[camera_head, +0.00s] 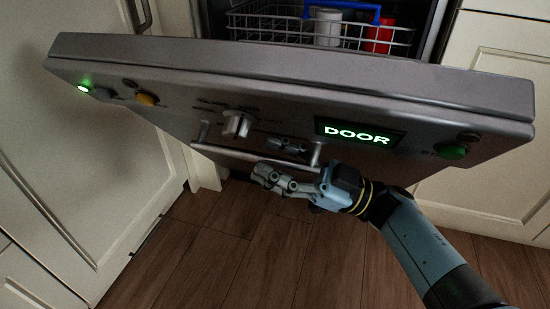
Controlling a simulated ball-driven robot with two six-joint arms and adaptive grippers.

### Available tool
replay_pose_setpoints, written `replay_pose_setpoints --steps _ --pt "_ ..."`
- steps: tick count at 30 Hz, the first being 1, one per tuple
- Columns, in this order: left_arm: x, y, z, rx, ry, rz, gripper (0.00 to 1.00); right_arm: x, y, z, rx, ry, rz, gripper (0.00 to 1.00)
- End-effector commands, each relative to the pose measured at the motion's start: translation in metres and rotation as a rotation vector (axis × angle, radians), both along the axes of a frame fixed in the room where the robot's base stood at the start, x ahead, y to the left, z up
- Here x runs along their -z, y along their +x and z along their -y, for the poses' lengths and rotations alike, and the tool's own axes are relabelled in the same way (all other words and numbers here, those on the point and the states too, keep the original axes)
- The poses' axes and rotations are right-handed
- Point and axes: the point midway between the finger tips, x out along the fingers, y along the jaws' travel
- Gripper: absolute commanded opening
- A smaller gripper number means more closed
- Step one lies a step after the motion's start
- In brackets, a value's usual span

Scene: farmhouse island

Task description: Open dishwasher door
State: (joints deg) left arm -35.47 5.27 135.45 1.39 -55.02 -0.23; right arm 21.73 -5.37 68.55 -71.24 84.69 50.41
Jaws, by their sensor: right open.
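The bar handle (235,154) runs along the panel below a knob (238,122). My right gripper (270,175) is open at the handle's right part, its fingers beside or just under the bar; I cannot tell whether they touch it. Behind the door the rack (280,28) shows inside, with a white cup (327,28) and a red cup (379,38). My left gripper is not in view.
Cream cabinets stand on the left (70,150) and right (500,170), close to the door's sides. The wooden floor (230,240) below the door is clear apart from my right arm. A green button (451,151) and a yellow button (147,99) sit on the panel.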

Motion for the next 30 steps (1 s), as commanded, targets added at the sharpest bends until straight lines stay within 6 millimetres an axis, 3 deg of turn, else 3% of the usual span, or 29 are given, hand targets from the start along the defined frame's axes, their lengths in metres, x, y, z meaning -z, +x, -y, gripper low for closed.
replay_pose_setpoints --steps 7,21,30 --pt "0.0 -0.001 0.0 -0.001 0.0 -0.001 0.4 0.006 -0.003 0.013 -0.001 -0.003 0.001 0.41" --pt "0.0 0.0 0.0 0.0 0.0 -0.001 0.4 0.04 -0.019 0.099 -0.001 -0.002 -0.001 0.41" --pt "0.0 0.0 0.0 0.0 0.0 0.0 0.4 0.044 -0.021 0.11 0.0 0.0 0.0 0.41"
